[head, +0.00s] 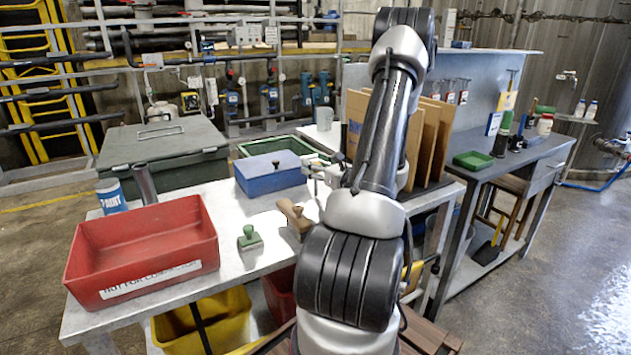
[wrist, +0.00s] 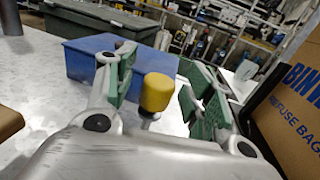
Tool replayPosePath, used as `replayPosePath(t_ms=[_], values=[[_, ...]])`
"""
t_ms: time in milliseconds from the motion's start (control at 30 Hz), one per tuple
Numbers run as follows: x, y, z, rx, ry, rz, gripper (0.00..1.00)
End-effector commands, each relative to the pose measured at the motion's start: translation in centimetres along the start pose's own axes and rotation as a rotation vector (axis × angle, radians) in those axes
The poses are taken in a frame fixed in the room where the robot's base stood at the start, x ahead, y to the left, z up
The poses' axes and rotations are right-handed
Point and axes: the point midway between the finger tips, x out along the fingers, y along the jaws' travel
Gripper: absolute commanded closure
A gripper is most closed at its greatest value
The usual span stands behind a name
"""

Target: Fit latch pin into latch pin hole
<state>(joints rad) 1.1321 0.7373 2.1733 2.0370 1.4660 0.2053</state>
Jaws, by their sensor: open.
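My gripper (wrist: 160,90) is open in the wrist view, its green-padded fingers spread apart. A yellow knob (wrist: 158,92) on a short metal stem stands upright between and beyond the fingers, and I cannot tell whether they touch it. It may be the latch pin, but the view does not settle this. No latch pin hole can be made out in either view. In the head view my gripper (head: 325,170) is over the grey table beside the blue box, partly hidden by my arm, and the yellow knob is hidden there.
The blue box (head: 270,174) stands behind my gripper. A red bin (head: 145,250), a green-handled tool (head: 249,238) and a brown wooden tool (head: 295,215) are on the grey table (head: 190,302). Cardboard (head: 428,140) stands close on the right, also in the wrist view (wrist: 290,95).

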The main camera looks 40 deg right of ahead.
Motion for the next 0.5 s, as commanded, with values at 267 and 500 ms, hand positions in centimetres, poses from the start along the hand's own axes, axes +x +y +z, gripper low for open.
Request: replayPosePath(t_ms=[267,500], values=[[0.00,0.01,-0.02,0.001,0.000,0.000,0.65],[-0.02,0.02,-0.02,0.001,0.001,0.000,1.00]])
